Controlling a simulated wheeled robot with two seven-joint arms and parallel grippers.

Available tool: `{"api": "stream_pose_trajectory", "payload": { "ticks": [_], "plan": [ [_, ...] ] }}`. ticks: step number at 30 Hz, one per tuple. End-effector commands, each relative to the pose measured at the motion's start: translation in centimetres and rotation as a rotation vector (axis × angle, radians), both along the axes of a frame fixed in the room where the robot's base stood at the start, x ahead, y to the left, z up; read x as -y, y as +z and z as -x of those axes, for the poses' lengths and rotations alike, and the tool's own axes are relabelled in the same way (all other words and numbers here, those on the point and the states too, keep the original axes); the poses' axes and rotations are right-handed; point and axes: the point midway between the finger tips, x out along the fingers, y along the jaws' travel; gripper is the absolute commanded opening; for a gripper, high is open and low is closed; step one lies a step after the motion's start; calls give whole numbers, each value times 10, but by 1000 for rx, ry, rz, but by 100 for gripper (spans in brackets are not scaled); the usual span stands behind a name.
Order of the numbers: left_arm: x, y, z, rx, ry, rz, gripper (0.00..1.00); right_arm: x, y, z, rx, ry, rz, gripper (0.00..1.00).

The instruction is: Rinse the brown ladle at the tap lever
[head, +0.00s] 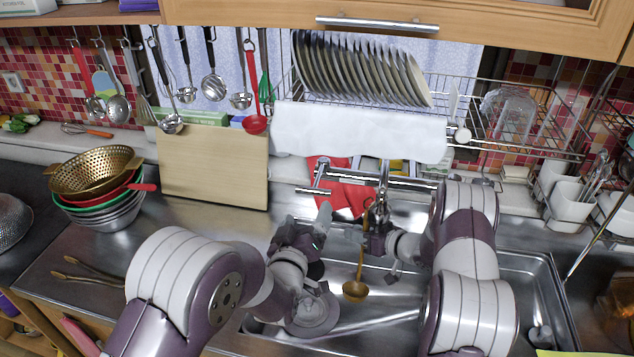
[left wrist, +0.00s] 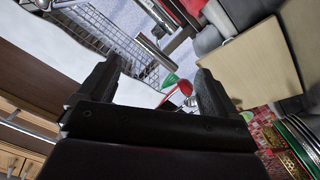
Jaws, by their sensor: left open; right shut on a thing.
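The brown ladle (head: 355,289) hangs bowl down over the sink, its handle rising to my right gripper (head: 372,230). My right gripper is shut on the handle. The metal tap lever (head: 313,190) sticks out at the back of the sink. My left gripper (head: 314,222) is open and empty, just below and in front of the lever, apart from it as far as I can tell. In the left wrist view my open fingers (left wrist: 152,90) have nothing between them. A metal bar (left wrist: 155,52), perhaps part of the tap, lies beyond them.
A red cloth (head: 345,197) lies behind the tap. A dish rack with plates (head: 360,68) and a white towel (head: 360,130) hangs above. A wooden board (head: 213,168) and stacked bowls (head: 104,211) stand left. Several utensils hang on the rail. The sink (head: 530,275) has open room right.

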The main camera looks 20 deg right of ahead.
Motion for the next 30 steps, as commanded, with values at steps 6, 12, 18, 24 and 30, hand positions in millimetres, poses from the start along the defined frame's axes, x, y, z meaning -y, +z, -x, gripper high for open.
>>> {"api": "stream_pose_trajectory", "payload": {
  "ticks": [6, 12, 18, 24, 30],
  "plan": [
    [15, 5, -28, 11, 4, 37, 92, 0, 0, 0, 0, 0, 0, 0],
    [42, 5, -71, 12, 4, 36, 92, 0, 0, 0, 0, 0, 0, 0],
    [58, 5, -97, 11, 3, 34, 92, 0, 0, 0, 0, 0, 0, 0],
    [61, 5, -103, 9, 3, 32, 92, 0, 0, 0, 0, 0, 0, 0],
    [61, 5, -102, 9, 3, 32, 70, 0, 0, 0, 0, 0, 0, 0]
  ]
}}
